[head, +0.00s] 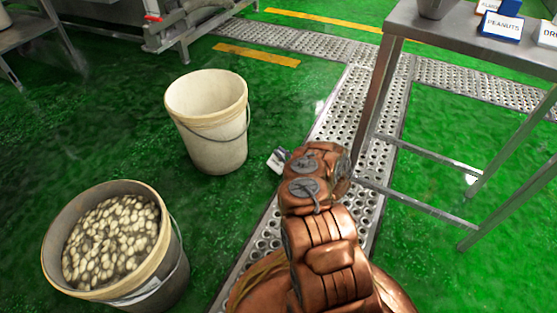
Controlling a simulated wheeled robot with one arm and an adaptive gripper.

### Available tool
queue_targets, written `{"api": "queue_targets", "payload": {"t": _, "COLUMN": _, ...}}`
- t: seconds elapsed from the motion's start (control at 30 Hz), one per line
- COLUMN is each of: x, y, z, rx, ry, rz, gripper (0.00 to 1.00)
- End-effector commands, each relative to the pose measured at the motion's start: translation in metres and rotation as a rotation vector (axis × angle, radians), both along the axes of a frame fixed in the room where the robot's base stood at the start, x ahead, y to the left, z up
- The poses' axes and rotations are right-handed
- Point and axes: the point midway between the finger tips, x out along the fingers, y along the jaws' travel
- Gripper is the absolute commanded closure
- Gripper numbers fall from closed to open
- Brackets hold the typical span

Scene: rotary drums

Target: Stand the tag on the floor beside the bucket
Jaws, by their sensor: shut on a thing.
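My arm reaches forward, and my gripper (284,156) is mostly hidden behind its copper wrist. It is shut on a small white and grey piece, the tag (275,163), of which only an edge shows; its wording cannot be read. The gripper and tag are just right of the white bucket (208,138), above the floor near the grating's edge. The height of the tag above the floor is hard to tell. This bucket is upright and looks empty inside. A second bucket (165,285) stands at the lower left, filled with pale nuts or beans (110,240).
A steel table (420,25) stands at upper right with a PEANUTS tag (502,26), other tags and a grey container (437,8). Its legs rise close to my arm's right. A metal grating (345,110) crosses the green floor. Machinery (190,25) is at the back.

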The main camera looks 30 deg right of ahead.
Motion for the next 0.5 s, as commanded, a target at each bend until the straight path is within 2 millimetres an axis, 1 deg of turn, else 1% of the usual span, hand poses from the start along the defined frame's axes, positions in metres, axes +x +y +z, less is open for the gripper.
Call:
{"api": "queue_targets", "payload": {"t": 0.13, "x": 0.012, "y": 0.002, "z": -0.003, "rx": 0.0, "ry": -0.001, "rz": 0.002, "gripper": 1.0}}
{"api": "queue_targets", "payload": {"t": 0.17, "x": 0.014, "y": 0.002, "z": -0.006, "rx": 0.0, "ry": 0.0, "rz": 0.002, "gripper": 1.0}}
{"api": "queue_targets", "payload": {"t": 0.2, "x": 0.013, "y": 0.002, "z": -0.016, "rx": 0.001, "ry": 0.002, "rz": 0.002, "gripper": 1.0}}
{"api": "queue_targets", "payload": {"t": 0.33, "x": 0.011, "y": 0.002, "z": -0.036, "rx": 0.002, "ry": 0.004, "rz": 0.001, "gripper": 1.0}}
{"api": "queue_targets", "payload": {"t": 0.4, "x": 0.011, "y": 0.002, "z": -0.039, "rx": 0.003, "ry": 0.003, "rz": 0.001, "gripper": 1.0}}
{"api": "queue_targets", "payload": {"t": 0.5, "x": 0.012, "y": 0.002, "z": -0.037, "rx": 0.002, "ry": 0.002, "rz": 0.001, "gripper": 1.0}}
